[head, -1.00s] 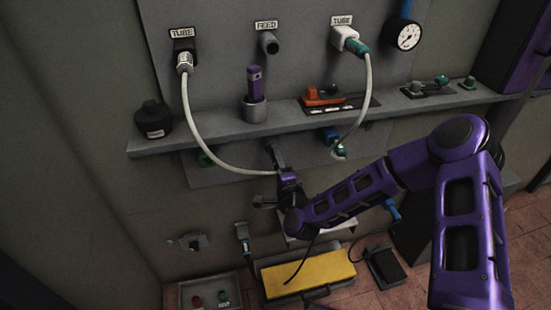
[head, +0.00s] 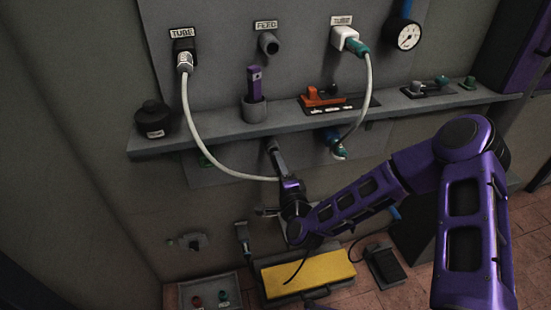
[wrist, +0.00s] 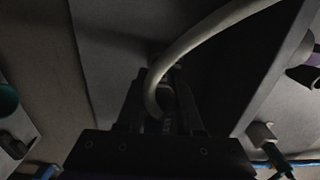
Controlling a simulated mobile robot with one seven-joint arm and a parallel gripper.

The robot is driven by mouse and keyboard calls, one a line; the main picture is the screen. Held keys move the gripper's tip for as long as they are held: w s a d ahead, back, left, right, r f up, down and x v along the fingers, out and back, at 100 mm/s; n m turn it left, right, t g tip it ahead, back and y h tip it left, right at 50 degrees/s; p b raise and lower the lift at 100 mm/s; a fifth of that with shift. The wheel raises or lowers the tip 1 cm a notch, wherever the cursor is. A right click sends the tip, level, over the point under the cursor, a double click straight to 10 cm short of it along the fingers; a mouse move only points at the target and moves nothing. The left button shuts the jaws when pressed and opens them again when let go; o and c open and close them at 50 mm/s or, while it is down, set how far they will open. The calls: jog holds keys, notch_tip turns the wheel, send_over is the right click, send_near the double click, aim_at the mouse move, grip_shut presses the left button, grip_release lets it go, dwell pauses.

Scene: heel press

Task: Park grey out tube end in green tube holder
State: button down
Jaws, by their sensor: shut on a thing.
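The pale grey tube (head: 208,150) hangs from the left TUBE port (head: 184,50) and curves down right to my gripper (head: 280,172), below the shelf. In the wrist view the tube (wrist: 200,38) bends down between the two fingers of my gripper (wrist: 158,85), which is shut on its end. The end itself is dark and mostly hidden.
A second tube (head: 368,92) runs from the right TUBE port to a blue and teal fitting (head: 335,145) under the shelf. The grey shelf (head: 225,127) overhangs the work area. A yellow-topped box (head: 308,273) and a pedal (head: 383,264) are below.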

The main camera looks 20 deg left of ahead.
jog(key=shift+v, duration=1.8)
jog(key=shift+s+d, duration=0.1)
jog(key=shift+s, duration=0.05)
jog(key=s+a, duration=1.1)
jog(key=a, duration=0.4)
jog(key=shift+s+a, duration=0.2)
dwell(0.8)
jog(key=shift+x, duration=2.55)
jog(key=shift+w+a, duration=0.35)
jog(key=shift+w, duration=0.3)
dwell(0.4)
